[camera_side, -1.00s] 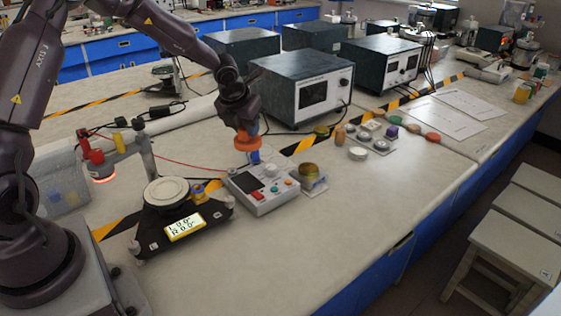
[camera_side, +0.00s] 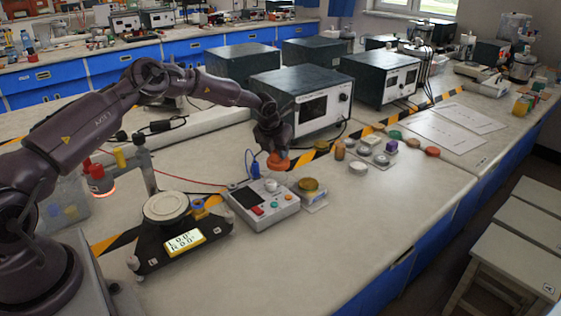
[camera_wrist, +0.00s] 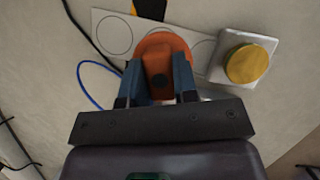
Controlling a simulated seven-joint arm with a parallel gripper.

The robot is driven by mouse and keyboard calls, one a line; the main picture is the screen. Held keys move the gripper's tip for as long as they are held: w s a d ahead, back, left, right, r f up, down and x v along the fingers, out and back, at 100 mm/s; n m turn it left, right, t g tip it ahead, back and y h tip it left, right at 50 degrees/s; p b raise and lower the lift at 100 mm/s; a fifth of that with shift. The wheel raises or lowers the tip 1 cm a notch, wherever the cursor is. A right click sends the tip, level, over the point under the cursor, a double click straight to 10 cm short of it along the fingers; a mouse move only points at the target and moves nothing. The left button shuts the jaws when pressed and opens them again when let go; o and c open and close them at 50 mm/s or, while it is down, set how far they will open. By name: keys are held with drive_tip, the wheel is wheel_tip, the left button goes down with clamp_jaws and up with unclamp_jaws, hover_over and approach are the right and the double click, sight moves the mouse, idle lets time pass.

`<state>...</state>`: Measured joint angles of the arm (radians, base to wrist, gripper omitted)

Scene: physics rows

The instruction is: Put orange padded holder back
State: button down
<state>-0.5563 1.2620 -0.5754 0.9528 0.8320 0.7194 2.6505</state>
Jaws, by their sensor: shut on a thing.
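The orange padded holder (camera_side: 278,162) is a round orange piece with a grip block on top. It is low over the bench behind the white control box (camera_side: 263,202). My gripper (camera_side: 273,150) points down from above and is shut on it. In the wrist view the blue fingers of my gripper (camera_wrist: 159,82) clasp the block of the orange holder (camera_wrist: 163,45). Under it lies a white strip with round outlines (camera_wrist: 113,34). The holder covers part of one outline. I cannot tell whether it touches the strip.
A white square block with a yellow round top (camera_wrist: 247,63) stands close right of the holder, also in the side view (camera_side: 308,185). A blue cable (camera_wrist: 84,85) runs at left. A dark instrument box (camera_side: 303,97) stands behind.

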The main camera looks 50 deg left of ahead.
sight(280, 161)
drive_tip(key=shift+w+a+f, duration=0.1)
drive_tip(key=shift+w+f, duration=0.4)
drive_tip(key=shift+f, duration=0.1)
drive_tip(key=shift+w+a+f, duration=0.1)
drive_tip(key=shift+f, duration=1.5)
drive_tip(key=shift+f, duration=0.15)
drive_tip(key=c, duration=0.9)
unclamp_jaws()
